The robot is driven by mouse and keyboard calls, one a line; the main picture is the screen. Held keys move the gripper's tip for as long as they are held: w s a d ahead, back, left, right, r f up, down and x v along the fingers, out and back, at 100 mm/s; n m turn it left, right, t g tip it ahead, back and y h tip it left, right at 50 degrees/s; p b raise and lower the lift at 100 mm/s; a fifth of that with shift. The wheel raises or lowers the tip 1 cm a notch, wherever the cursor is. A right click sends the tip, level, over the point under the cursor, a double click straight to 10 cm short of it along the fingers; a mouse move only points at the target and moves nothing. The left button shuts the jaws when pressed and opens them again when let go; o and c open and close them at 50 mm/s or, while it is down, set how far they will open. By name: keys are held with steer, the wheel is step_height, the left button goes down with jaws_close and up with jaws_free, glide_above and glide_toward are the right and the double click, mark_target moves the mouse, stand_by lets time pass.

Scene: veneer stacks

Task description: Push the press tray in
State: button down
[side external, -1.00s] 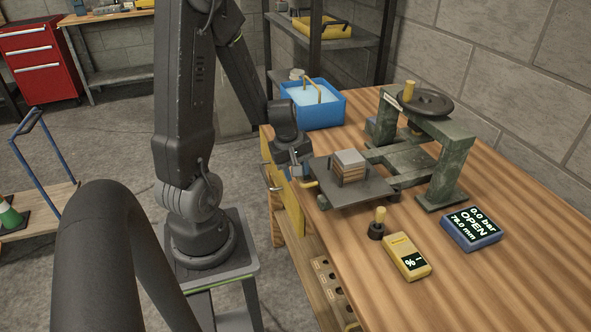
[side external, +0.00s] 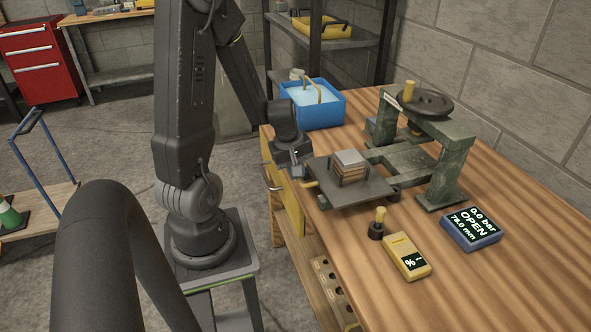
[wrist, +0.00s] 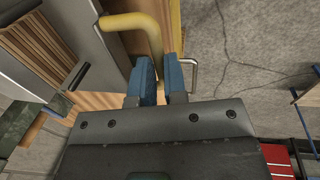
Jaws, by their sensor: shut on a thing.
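The press tray (side external: 373,190) is a dark flat plate, drawn out to the left of the green press (side external: 447,165). A stack of veneers (side external: 348,173) with a grey plate on top sits on it between small upright posts. My gripper (side external: 299,177) is at the tray's near-left edge, by its yellow handle (side external: 309,184). In the wrist view, the blue jaws of my gripper (wrist: 161,78) are shut on the yellow handle (wrist: 135,22). The tray (wrist: 82,30) and the stack (wrist: 35,45) lie to the left there. The gripped part is partly hidden by the jaws.
A blue tub (side external: 312,110) stands behind my gripper. A yellow handheld device (side external: 406,257), a small dark pot with a yellow top (side external: 377,226) and a display reading OPEN (side external: 470,226) lie in front of the press. A metal pull handle (wrist: 193,75) is close beside my jaws.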

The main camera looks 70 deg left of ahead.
mark_target(367, 161)
steer(key=shift+w, duration=0.1)
steer(key=w, duration=2)
steer(key=shift+w, duration=0.1)
steer(key=shift+w+r, duration=0.1)
steer(key=c, duration=1.6)
jaws_free()
steer(key=o, duration=0.4)
steer(key=shift+o, duration=0.2)
step_height(367, 161, up, 14)
steer(key=s, duration=0.2)
steer(key=shift+s+f, duration=0.25)
steer(key=shift+s, duration=0.05)
